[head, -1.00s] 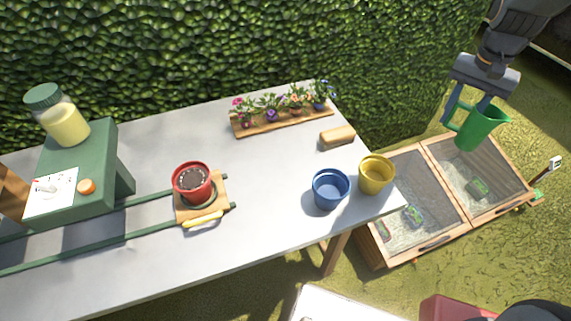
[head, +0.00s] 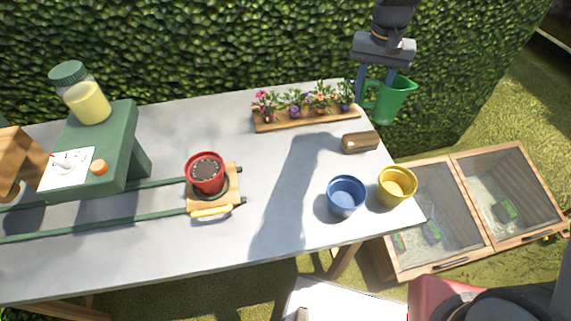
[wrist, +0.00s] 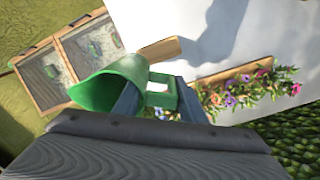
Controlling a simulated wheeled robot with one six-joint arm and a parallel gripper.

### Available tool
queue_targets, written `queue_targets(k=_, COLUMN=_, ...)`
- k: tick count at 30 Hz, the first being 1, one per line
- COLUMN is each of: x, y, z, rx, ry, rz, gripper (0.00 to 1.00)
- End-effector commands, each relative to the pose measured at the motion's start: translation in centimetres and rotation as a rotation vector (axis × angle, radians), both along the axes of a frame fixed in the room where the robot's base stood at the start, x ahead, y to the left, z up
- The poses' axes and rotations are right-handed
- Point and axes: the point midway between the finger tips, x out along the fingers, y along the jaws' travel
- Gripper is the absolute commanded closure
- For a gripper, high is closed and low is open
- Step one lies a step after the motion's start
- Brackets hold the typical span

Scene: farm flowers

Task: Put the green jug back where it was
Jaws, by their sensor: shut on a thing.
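The green jug (head: 393,100) is held in the air by my gripper (head: 372,92), near the back right corner of the table. My gripper is shut on the jug's handle side, and the jug's open mouth faces right. In the wrist view the green jug (wrist: 108,84) lies between the fingers of my gripper (wrist: 160,100), with its handle toward the right. The grey table (head: 300,160) is below and to the left of the jug. The exact height of the jug over the table edge is hard to tell.
A wooden flower tray (head: 306,120) and a brown block (head: 360,142) sit near the jug. Blue (head: 345,196) and yellow (head: 397,186) pots stand at the right edge. A red pot (head: 205,172) is on the rail carriage. The middle of the table is clear. Cold frames (head: 470,210) stand right.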

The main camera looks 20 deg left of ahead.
Motion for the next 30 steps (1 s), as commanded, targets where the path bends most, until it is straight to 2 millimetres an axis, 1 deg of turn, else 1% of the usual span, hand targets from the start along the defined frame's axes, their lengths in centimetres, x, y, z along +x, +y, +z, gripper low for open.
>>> queue_targets(k=1, x=-1.0, y=2.4, z=-0.1, rx=0.0, ry=0.0, rz=0.046, gripper=0.95)
queue_targets(k=6, x=-4.6, y=8.8, z=-0.2, rx=-0.002, ry=-0.002, rz=0.178, gripper=0.95)
queue_targets(k=8, x=-6.0, y=10.9, z=-0.2, rx=-0.002, ry=-0.003, rz=0.223, gripper=0.95)
queue_targets(k=9, x=-7.0, y=12.3, z=-0.2, rx=-0.002, ry=-0.004, rz=0.254, gripper=0.95)
queue_targets(k=12, x=-9.7, y=15.4, z=-0.3, rx=-0.004, ry=-0.004, rz=0.33, gripper=0.95)
queue_targets(k=15, x=-12.2, y=18.0, z=-0.4, rx=-0.003, ry=-0.006, rz=0.395, gripper=0.95)
queue_targets(k=18, x=-14.3, y=19.9, z=-0.4, rx=-0.003, ry=-0.007, rz=0.447, gripper=0.95)
queue_targets(k=22, x=-16.1, y=21.3, z=-0.4, rx=-0.003, ry=-0.007, rz=0.49, gripper=0.95)
queue_targets(k=26, x=-16.9, y=21.9, z=-1.0, rx=-0.005, ry=-0.006, rz=0.507, gripper=0.95)
queue_targets(k=30, x=-17.1, y=21.9, z=-3.1, rx=-0.008, ry=-0.003, rz=0.51, gripper=0.95)
